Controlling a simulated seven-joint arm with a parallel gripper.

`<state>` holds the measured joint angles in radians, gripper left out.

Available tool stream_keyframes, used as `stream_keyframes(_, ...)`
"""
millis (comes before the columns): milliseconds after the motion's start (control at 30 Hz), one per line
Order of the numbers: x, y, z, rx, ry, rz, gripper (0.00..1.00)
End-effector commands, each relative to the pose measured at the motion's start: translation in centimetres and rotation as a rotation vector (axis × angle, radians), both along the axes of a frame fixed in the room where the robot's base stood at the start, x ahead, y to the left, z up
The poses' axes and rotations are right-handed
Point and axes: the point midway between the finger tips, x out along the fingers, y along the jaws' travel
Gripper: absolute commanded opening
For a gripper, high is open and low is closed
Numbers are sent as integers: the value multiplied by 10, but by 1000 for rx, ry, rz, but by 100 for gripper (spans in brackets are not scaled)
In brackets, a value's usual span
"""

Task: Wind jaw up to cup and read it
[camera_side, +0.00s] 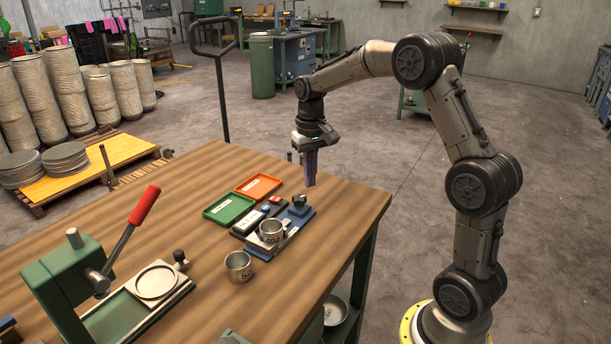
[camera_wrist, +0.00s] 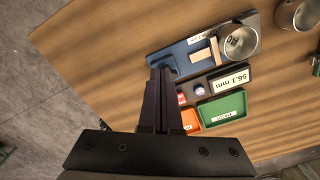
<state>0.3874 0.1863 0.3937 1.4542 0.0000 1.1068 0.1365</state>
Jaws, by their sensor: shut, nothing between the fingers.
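A metal cup (camera_side: 271,230) stands on the blue-based gauge (camera_side: 304,218); it shows in the wrist view (camera_wrist: 240,43) at the far end of the gauge (camera_wrist: 167,58). A pale jaw piece (camera_wrist: 203,55) lies on the gauge beside the cup; I cannot tell whether they touch. The readout (camera_wrist: 231,79) shows 56.1 mm in the wrist view. A dark knob (camera_side: 300,200) stands at the gauge's near-arm end. My gripper (camera_side: 310,184) is shut and empty, pointing down above the bench near that end; its fingers (camera_wrist: 161,72) partly hide the knob area in the wrist view.
A second metal cup (camera_side: 239,266) stands on the bench, left of the gauge. A green tray (camera_side: 229,209) and an orange tray (camera_side: 258,186) lie behind it. A green press with a red-handled lever (camera_side: 144,206) stands at the left. The bench's right corner (camera_side: 360,205) is clear.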

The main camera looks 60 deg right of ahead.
Motion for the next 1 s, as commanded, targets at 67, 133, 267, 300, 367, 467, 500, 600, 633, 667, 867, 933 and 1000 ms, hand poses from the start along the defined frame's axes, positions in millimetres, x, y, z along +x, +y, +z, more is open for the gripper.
stream_keyframes(67,-1,1,-11,2,5,0,0)
stream_keyframes(133,-1,0,-19,1,4,0,0)
stream_keyframes(267,-1,1,-35,1,4,0,0)
stream_keyframes(300,0,0,-39,2,3,0,0)
stream_keyframes(367,0,0,-45,2,3,0,0)
stream_keyframes(467,0,1,-53,2,3,0,0)
stream_keyframes(500,0,1,-55,2,3,0,0)
stream_keyframes(600,0,1,-58,1,2,0,0)
stream_keyframes(633,0,0,-59,1,1,0,0)
stream_keyframes(667,0,0,-59,1,1,0,0)
stream_keyframes(867,0,0,-59,1,1,0,0)
stream_keyframes(933,0,0,-59,1,1,0,0)
stream_keyframes(1000,0,0,-59,1,1,0,0)
